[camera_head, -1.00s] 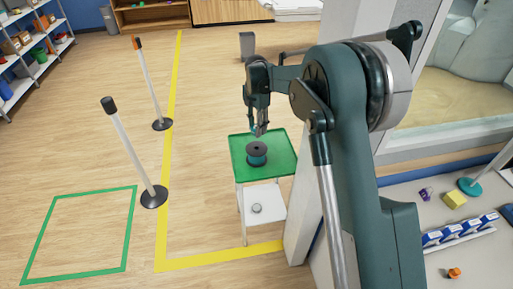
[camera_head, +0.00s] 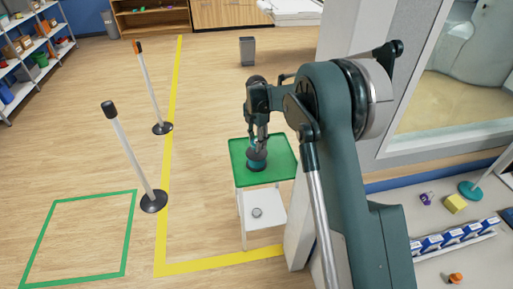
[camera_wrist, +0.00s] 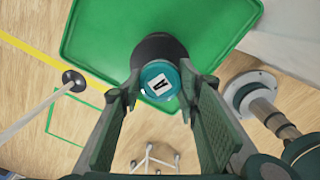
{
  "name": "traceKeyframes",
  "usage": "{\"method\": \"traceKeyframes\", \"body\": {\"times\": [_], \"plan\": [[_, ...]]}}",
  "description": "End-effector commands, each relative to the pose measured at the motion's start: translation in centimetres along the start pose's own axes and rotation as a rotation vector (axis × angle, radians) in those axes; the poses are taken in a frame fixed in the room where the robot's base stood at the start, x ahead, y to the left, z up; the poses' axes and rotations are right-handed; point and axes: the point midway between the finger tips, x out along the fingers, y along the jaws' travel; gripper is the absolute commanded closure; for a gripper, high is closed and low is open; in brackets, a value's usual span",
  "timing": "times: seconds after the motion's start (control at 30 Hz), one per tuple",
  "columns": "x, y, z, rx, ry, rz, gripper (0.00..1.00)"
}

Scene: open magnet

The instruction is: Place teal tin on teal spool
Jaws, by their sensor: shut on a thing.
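The teal tin (camera_wrist: 158,86) has a white label with a black letter on its top. My gripper (camera_wrist: 160,92) is shut on the tin, one finger on each side. The teal spool, with dark flanges and teal winding, stands on the green tray top of a small stand in the head view (camera_head: 257,164). The dark flange of the spool (camera_wrist: 157,47) shows behind the tin in the wrist view. In the head view my gripper (camera_head: 259,146) is right above the spool. The fingers mostly hide the tin there. I cannot tell whether tin and spool touch.
The green tray top (camera_head: 283,160) has free room around the spool. A small grey round thing (camera_head: 257,212) sits on the stand's white lower shelf. A wall edge is close on the right. Two barrier posts (camera_head: 135,155) stand to the left.

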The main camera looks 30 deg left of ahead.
Motion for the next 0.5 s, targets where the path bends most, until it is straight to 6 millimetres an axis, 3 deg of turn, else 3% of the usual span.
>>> {"method": "traceKeyframes", "body": {"times": [0.3, 0.5], "plan": [[3.1, 0.0, 0.0, 0.000, 0.000, 0.000, 0.80], [3.4, 0.0, 0.0, 0.000, 0.000, 0.000, 0.80]]}}
